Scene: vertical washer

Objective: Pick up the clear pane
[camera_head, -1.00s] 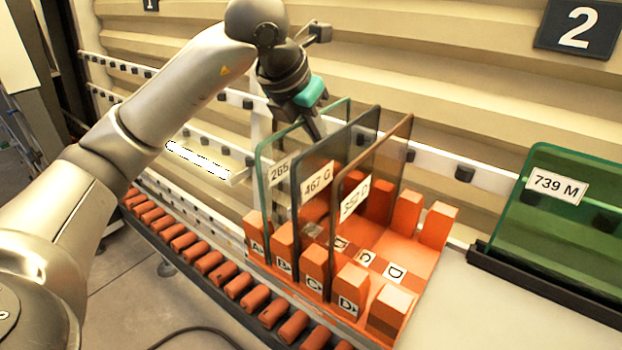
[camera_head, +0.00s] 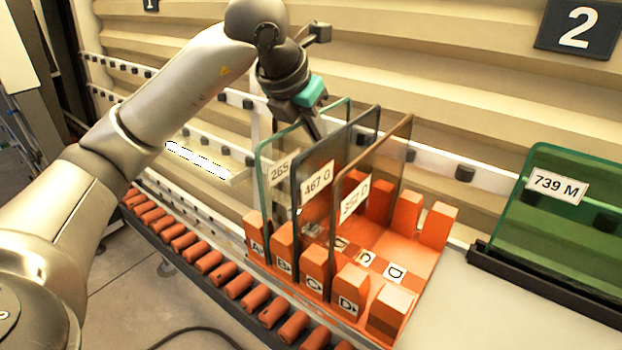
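The clear pane (camera_head: 277,215), with a thin green edge and a label reading 265, stands upright in the leftmost slot, marked A, of the orange rack (camera_head: 419,278). A grey pane (camera_head: 309,220) labelled 467 G and a brown-edged pane (camera_head: 345,240) labelled 352 D stand behind it to the right. My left gripper (camera_head: 316,127) points down at the clear pane's top edge, near its far upper part. One dark finger shows there; I cannot tell whether the fingers are shut on the glass. My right gripper is out of view.
A green pane (camera_head: 563,205) labelled 739 M stands in a black holder (camera_head: 540,285) at the right. A conveyor of orange rollers (camera_head: 208,262) runs along the rack's left side. A white rail with black pads (camera_head: 430,160) passes behind.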

